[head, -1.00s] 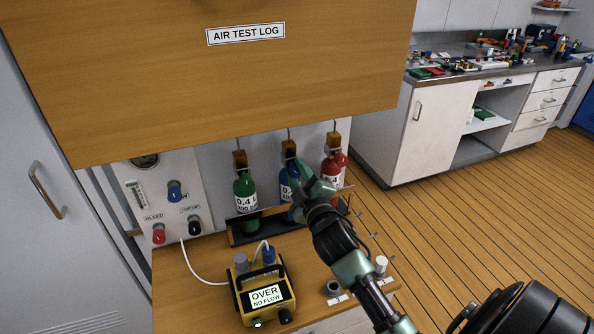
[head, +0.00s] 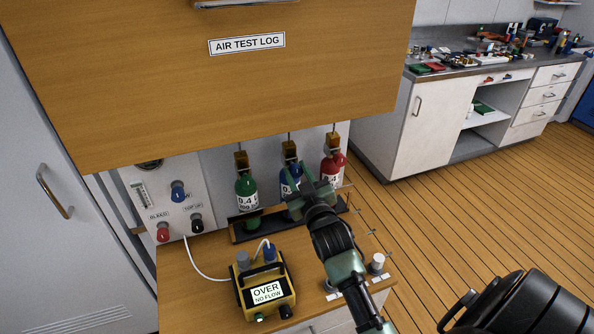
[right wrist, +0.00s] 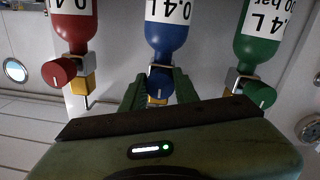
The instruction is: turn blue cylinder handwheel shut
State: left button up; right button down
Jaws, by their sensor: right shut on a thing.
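The blue cylinder (head: 288,182) stands upright in the rack between a green cylinder (head: 246,190) and a red cylinder (head: 332,167). My right gripper (head: 301,172) reaches in front of it and hides much of it in the head view. In the right wrist view, which is upside down, the blue handwheel (right wrist: 160,84) on the blue cylinder (right wrist: 166,38) sits between the two green fingers of my right gripper (right wrist: 158,93). The gripper is shut on this handwheel. My left gripper is not in view.
The red handwheel (right wrist: 58,72) and green handwheel (right wrist: 261,95) flank the blue one. A wooden flap labelled AIR TEST LOG (head: 230,90) overhangs the rack. A yellow meter reading OVER, NO FLOW (head: 264,288) stands on the bench, left of my arm. A knobbed panel (head: 145,180) is at left.

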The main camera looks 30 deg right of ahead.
jog(key=shift+f, duration=0.15)
dwell(0.3)
jog(key=c, duration=1.1)
grip_release()
jog(key=shift+s, duration=0.1)
jog(key=shift+s+a, duration=0.15)
jog(key=shift+s, duration=0.2)
jog(key=b+v, duration=0.1)
jog(key=v, duration=0.6)
jog(key=shift+b, duration=0.35)
